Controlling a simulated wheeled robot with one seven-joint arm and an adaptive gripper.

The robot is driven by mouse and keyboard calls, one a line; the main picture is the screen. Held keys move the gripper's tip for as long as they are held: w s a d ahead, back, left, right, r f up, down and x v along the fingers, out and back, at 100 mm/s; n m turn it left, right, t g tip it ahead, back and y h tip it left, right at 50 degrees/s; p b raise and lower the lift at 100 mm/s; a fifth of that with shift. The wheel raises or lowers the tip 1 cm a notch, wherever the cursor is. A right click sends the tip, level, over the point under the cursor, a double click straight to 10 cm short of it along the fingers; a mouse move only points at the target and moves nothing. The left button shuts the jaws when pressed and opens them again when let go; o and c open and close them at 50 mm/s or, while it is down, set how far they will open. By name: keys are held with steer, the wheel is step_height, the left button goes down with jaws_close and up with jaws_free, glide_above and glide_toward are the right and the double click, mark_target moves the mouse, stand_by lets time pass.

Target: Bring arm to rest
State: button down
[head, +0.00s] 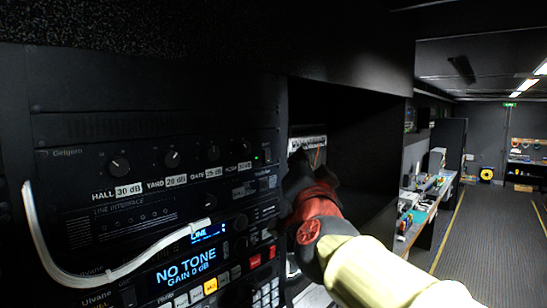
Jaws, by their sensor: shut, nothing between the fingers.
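My arm (380,272) comes in from the lower right, with a cream link and a red wrist joint (318,208). It reaches forward into a dark recess to the right of the rack panels. My gripper (299,162) is a dark shape past the red joint, shut and empty. It is in front of a small light panel (306,138) with thin wires, at the back of the recess. The fingertips are hard to make out against the dark, and I cannot tell whether they touch anything.
Rack units (160,170) with knobs and a "NO TONE" display (187,266) stand close on the left. A white cable (66,272) loops out in front of them. A dark overhang (350,45) is above. A workbench (424,210) and open aisle floor (485,235) lie to the right.

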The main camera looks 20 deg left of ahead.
steer(key=s+a+f+n+g+y, duration=0.1)
steer(key=s+a+f+n+g, duration=0.15)
steer(key=f, duration=0.45)
steer(key=s+a+f+n+g+y, duration=0.2)
steer(key=a+f+n+g, duration=0.15)
steer(key=f, duration=0.35)
steer(key=s+d+f+n+g+h+b, duration=0.1)
steer(key=s+d+f+g+b, duration=0.2)
steer(key=f, duration=0.7)
steer(key=s+d+f+m+g+h+b, duration=0.1)
steer(key=s+d+f+h+b, duration=0.2)
steer(key=s+d+f+b, duration=0.4)
steer(key=s+d+f+m+g+h+b, duration=0.1)
steer(key=s+d+f+b, duration=0.6)
steer(key=d+f, duration=1.1)
steer(key=s+d+f+g+h+b, duration=0.2)
steer(key=s+d+f+h+b, duration=0.3)
steer(key=d+f+b, duration=0.7)
step_height(320, 180, down, 11)
steer(key=s, duration=0.2)
steer(key=shift+s+d+f+m+g, duration=0.15)
steer(key=shift+s+d+m+g, duration=0.15)
steer(key=shift+d+m, duration=0.1)
steer(key=shift+a, duration=0.1)
